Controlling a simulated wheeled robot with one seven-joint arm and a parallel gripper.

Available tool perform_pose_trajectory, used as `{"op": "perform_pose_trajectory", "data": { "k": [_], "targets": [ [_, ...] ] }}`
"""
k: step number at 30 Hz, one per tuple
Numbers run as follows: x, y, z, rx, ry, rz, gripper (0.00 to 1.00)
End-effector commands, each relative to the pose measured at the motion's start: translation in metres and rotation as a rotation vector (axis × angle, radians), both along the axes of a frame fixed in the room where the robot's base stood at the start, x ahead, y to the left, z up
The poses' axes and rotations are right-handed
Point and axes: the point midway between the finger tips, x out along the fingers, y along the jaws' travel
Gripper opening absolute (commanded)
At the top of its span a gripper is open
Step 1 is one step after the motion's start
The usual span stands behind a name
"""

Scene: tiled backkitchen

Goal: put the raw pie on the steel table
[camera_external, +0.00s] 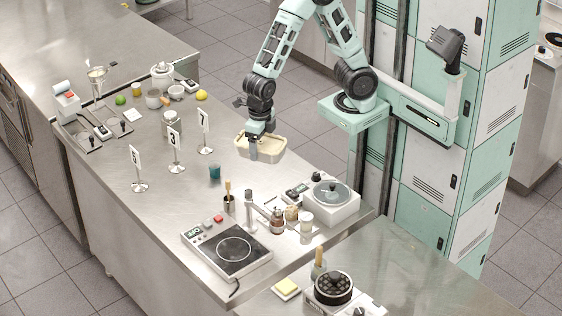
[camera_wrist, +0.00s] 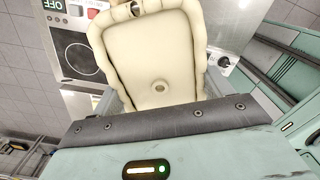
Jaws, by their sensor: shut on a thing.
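The raw pie (camera_external: 266,150) is a pale cream, rectangular pie with a raised rim. My gripper (camera_external: 256,142) is shut on its near left edge. In the outside view the pie appears held over the steel table (camera_external: 190,207); I cannot tell for sure whether its base touches the top. In the wrist view the pie (camera_wrist: 147,60) fills the middle, with a small round hole in its lid.
Number stands (camera_external: 175,151) and a teal cup (camera_external: 215,171) stand left of the pie. An induction hob (camera_external: 228,248), small jars (camera_external: 278,222) and a white appliance with a round lid (camera_external: 331,200) stand nearer the camera. Steel around the number stands is partly bare.

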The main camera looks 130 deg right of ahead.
Motion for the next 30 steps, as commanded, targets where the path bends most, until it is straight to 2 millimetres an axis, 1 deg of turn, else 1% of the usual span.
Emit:
{"op": "perform_pose_trajectory", "data": {
  "k": [1, 5, 6, 11, 12, 14, 15, 17, 18, 21, 24, 27, 30],
  "targets": [
    [0.005, 0.025, 0.0, 0.0, -0.002, 0.049, 0.36],
    [0.011, 0.081, 0.0, 0.0, -0.001, 0.145, 0.36],
    [0.011, 0.098, 0.0, 0.0, -0.001, 0.175, 0.36],
    [0.003, 0.169, 0.0, 0.0, -0.002, 0.293, 0.36],
    [-0.001, 0.187, 0.0, 0.0, -0.002, 0.322, 0.36],
    [-0.009, 0.213, 0.0, 0.0, -0.002, 0.367, 0.36],
    [-0.014, 0.23, 0.0, 0.0, -0.002, 0.396, 0.36],
    [-0.025, 0.256, 0.0, 0.0, -0.001, 0.44, 0.36],
    [-0.033, 0.273, 0.0, 0.0, -0.002, 0.471, 0.36],
    [-0.056, 0.311, 0.0, 0.001, -0.003, 0.54, 0.36],
    [-0.077, 0.341, 0.0, 0.0, -0.002, 0.595, 0.36],
    [-0.096, 0.364, 0.0, 0.001, -0.003, 0.638, 0.36],
    [-0.111, 0.38, 0.001, 0.001, -0.004, 0.671, 0.36]
  ]
}}
